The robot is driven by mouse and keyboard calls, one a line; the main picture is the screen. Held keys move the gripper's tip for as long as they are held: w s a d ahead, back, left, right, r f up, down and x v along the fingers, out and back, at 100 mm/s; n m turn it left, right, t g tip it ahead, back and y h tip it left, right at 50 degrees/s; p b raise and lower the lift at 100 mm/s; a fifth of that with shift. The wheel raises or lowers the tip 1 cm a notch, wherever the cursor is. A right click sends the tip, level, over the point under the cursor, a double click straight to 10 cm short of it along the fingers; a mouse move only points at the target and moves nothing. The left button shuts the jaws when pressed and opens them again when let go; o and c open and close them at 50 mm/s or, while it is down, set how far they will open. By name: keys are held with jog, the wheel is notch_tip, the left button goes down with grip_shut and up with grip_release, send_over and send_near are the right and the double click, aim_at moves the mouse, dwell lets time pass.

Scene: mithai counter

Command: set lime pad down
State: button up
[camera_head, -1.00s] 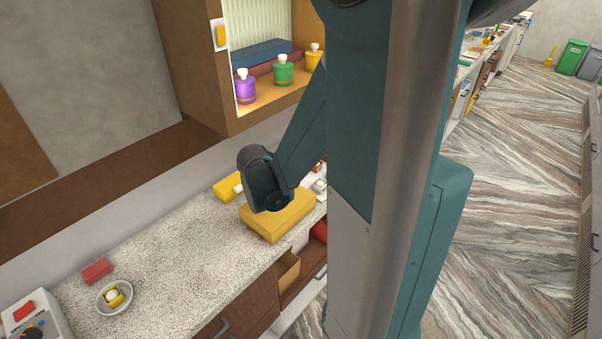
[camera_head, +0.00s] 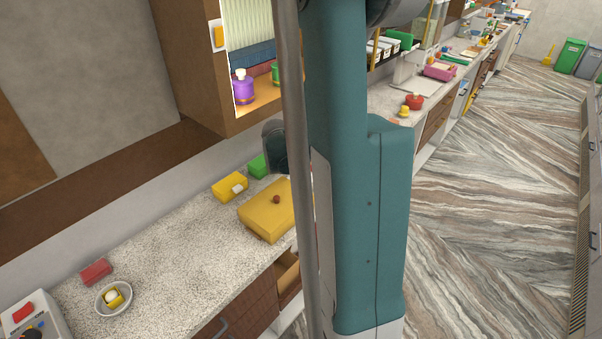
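I cannot make out a lime pad for certain. A green block (camera_head: 258,165) lies at the back of the counter, partly behind my arm, and I cannot tell whether it is the pad. My gripper is not in view; my own arm links cover the middle of the picture, so what it holds, if anything, is hidden. The speckled counter (camera_head: 165,250) runs along the wall on the left.
A yellow box with a brown knob (camera_head: 262,212) and a smaller yellow block (camera_head: 226,187) sit on the counter. A bowl (camera_head: 113,299), a red block (camera_head: 96,271) and a control box (camera_head: 38,325) stand front left. An open drawer (camera_head: 288,275) juts out below.

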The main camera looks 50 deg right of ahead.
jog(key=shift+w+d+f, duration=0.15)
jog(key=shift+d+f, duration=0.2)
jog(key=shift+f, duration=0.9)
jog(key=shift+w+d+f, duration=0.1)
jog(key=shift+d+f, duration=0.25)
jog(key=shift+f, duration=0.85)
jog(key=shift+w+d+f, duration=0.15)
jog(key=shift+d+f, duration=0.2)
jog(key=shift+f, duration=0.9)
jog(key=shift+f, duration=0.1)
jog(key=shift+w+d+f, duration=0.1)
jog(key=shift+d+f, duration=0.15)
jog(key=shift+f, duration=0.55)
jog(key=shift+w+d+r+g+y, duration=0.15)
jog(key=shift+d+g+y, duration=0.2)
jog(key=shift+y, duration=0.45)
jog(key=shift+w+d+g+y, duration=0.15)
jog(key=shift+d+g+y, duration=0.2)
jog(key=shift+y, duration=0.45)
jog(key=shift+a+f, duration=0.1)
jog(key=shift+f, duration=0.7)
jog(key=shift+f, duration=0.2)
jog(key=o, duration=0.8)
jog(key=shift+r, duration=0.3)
